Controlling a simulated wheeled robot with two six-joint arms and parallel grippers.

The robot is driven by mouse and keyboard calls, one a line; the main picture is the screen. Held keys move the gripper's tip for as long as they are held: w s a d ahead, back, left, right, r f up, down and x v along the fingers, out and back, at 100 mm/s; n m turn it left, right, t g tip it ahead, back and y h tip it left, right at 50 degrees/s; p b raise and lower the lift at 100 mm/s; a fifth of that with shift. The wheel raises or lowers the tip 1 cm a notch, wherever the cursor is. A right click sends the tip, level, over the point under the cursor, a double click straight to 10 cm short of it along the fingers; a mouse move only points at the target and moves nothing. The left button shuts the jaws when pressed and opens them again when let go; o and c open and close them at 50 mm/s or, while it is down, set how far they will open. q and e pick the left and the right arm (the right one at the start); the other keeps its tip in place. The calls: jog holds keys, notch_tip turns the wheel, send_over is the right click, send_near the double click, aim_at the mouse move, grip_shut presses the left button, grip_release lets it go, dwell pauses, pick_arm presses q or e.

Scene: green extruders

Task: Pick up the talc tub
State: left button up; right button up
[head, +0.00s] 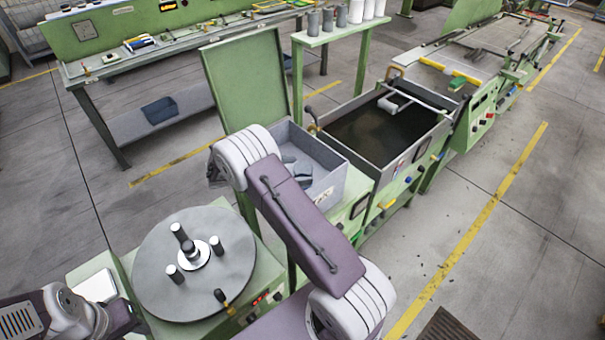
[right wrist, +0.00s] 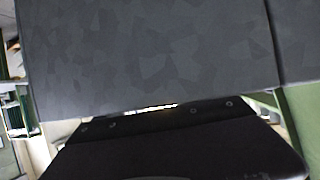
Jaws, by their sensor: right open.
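No thing in view can be made out for certain as the talc tub. Several grey tubs (head: 327,19) and white tubs (head: 368,9) stand upright on a raised green shelf at the top middle of the head view. My right arm reaches up the middle of the head view, and its bend hides much of the gripper end. In the right wrist view the dark body of my right gripper (right wrist: 175,145) shows below a large dark grey surface very close to the camera. The gripper is open; nothing shows between its fingers. Part of my left arm shows at the lower left; its jaws cannot be made out.
A round grey turntable (head: 150,262) with short posts stands at the lower left. A grey bin (head: 335,155) holding grey pieces lies behind my right arm. A dark-filled tank (head: 440,135) adjoins it. A long green bench (head: 85,68) stands at the back left.

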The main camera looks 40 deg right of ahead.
aim_at(300, 170)
jog(key=x, duration=0.3)
jog(key=shift+w+d, duration=0.1)
jog(key=shift+d, duration=0.05)
jog(key=shift+a+r, duration=0.1)
jog(key=shift+a, duration=0.15)
jog(key=c, duration=1.2)
jog(key=shift+c, duration=1.2)
jog(key=shift+d, duration=0.1)
